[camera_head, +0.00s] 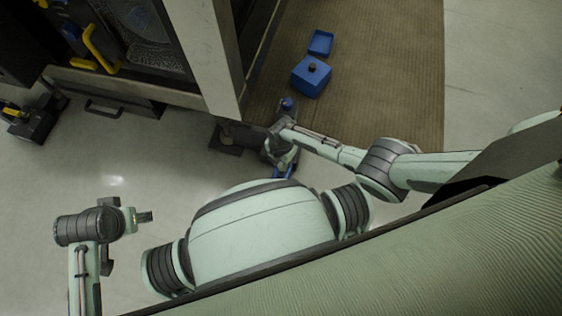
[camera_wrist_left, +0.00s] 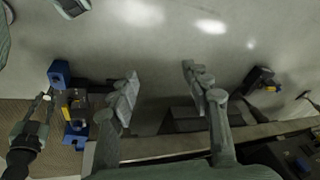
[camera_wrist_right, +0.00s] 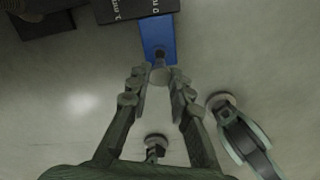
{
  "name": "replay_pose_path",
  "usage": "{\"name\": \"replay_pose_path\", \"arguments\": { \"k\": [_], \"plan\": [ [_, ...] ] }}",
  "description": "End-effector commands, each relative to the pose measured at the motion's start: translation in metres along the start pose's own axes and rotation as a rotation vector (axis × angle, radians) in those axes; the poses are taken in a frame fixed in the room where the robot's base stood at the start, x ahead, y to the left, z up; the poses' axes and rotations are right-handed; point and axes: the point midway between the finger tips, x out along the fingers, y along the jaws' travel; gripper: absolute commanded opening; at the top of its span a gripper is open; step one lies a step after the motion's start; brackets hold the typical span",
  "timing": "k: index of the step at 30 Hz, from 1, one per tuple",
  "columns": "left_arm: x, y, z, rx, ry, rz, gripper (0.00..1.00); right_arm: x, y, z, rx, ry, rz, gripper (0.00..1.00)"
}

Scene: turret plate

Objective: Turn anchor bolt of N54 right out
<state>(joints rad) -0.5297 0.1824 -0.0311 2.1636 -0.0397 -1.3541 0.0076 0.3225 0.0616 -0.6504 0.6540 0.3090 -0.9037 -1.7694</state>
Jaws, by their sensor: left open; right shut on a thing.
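My right gripper (camera_head: 277,150) is at the end of the arm from the right. In the right wrist view its fingertips (camera_wrist_right: 162,76) are close around a small dark stem (camera_wrist_right: 160,58) in front of a blue block (camera_wrist_right: 157,36). Whether the stem is the anchor bolt or a tool on it, I cannot tell. Black plates (camera_wrist_right: 125,8) with partly cut-off white lettering lie beside the block; no N54 is readable. My left gripper (camera_head: 146,216) is open and empty over the floor, and shows in the left wrist view (camera_wrist_left: 161,76).
A blue box (camera_head: 311,77) and a blue tray (camera_head: 320,42) lie on the brown mat (camera_head: 400,70). A machine with a pale post (camera_head: 207,45) stands at the upper left. A black item with yellow (camera_head: 36,117) is at the far left. Grey floor (camera_head: 115,165) is clear near my left gripper.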

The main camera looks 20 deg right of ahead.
Motion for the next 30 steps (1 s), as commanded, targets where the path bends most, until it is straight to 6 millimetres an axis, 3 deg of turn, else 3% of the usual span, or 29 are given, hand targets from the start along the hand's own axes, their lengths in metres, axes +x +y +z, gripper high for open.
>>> {"name": "replay_pose_path", "arguments": {
  "k": [30],
  "plan": [
    [0.056,0.013,0.016,-0.003,-0.025,0.037,0.49,-0.03,0.0,0.0,0.0,0.0,0.0,0.0]
  ]
}}
